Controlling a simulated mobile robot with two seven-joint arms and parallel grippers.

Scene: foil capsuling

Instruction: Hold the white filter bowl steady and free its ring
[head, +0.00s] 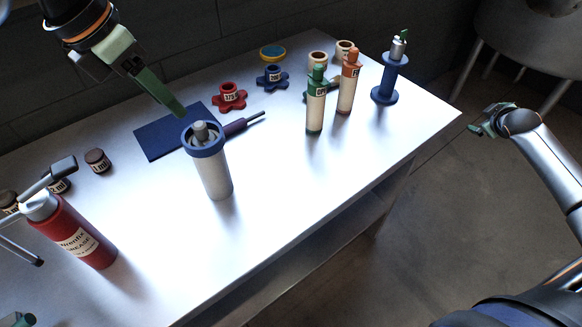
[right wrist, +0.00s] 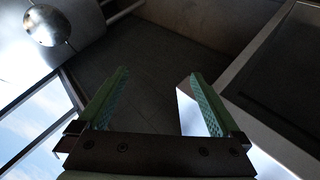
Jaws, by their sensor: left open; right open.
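The white filter bowl (head: 214,177) stands upright on the table, near its middle. A blue ring (head: 203,140) sits around its top, with a grey knob (head: 200,131) in the centre. My left gripper (head: 172,104) comes in from the upper left with green fingers above and behind the bowl, seemingly apart from it. It is open and empty. My right gripper (head: 482,127) is off the table's right side, far from the bowl. In the right wrist view its green fingers (right wrist: 158,105) are spread wide with nothing between them.
A red grease bottle (head: 75,235) stands left of the bowl. A blue mat (head: 170,138) and a dark-handled tool (head: 243,124) lie behind it. Red (head: 229,95) and blue (head: 272,77) handwheels, two labelled bottles (head: 348,85) and a blue spool stand (head: 386,84) stand further right. The front right tabletop is clear.

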